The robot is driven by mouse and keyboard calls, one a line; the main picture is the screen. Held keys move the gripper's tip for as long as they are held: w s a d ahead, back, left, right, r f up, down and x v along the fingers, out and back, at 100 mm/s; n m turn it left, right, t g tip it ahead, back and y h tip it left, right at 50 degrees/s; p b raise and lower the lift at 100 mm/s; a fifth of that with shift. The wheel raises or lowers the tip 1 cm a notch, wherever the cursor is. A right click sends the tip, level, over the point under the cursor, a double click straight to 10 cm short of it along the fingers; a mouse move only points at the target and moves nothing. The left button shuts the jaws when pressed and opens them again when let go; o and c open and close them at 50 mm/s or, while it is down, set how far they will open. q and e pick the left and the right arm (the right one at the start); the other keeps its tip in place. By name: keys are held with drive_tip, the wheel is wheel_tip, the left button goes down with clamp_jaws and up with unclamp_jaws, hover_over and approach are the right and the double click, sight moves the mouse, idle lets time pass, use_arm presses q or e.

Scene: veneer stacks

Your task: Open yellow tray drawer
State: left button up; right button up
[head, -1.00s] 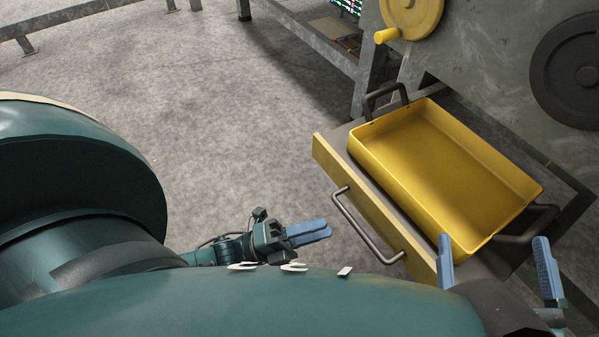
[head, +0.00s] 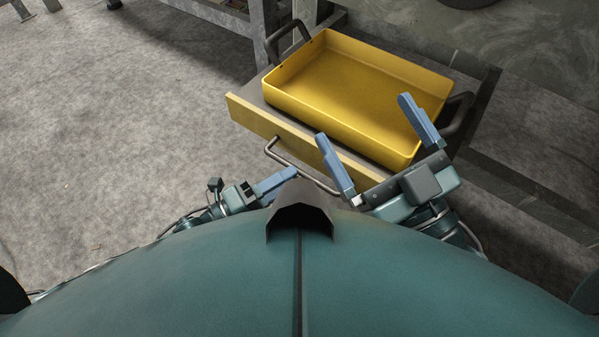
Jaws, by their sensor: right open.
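The drawer (head: 246,115) has a pale yellow front panel and stands pulled out from the machine. A deep yellow tray (head: 350,80) sits in it and looks empty. A dark bar handle (head: 290,164) is on the front panel. My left gripper (head: 293,173) has its blue fingers together, with the tips close to the handle; I cannot tell if they touch it. My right gripper (head: 363,120) is open, its two fingers spread wide above the drawer front and the tray's near right corner, with nothing between them.
The tray has dark loop handles at its left end (head: 285,40) and right end (head: 458,120). The grey-green machine body (head: 530,60) rises behind the drawer. A metal frame leg (head: 277,14) stands behind it at the left. The concrete floor (head: 130,130) on the left is clear.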

sight(300, 170)
use_arm(q)
drive_tip(key=x, duration=0.3)
drive_tip(key=shift+w+d+b, duration=0.15)
drive_tip(key=shift+d+b, duration=0.1)
drive_tip(key=shift+b, duration=0.05)
use_arm(e)
drive_tip(key=shift+w+d+r+n+t+y, duration=0.1)
drive_tip(key=shift+w+r+n+t+y, duration=0.15)
drive_tip(key=shift+r, duration=0.2)
drive_tip(key=shift+w+r+n+t+y, duration=0.1)
drive_tip(key=shift+r+n+t+y, duration=0.15)
drive_tip(key=shift+r+n, duration=0.15)
use_arm(q)
drive_tip(key=shift+c, duration=0.5)
clamp_jaws()
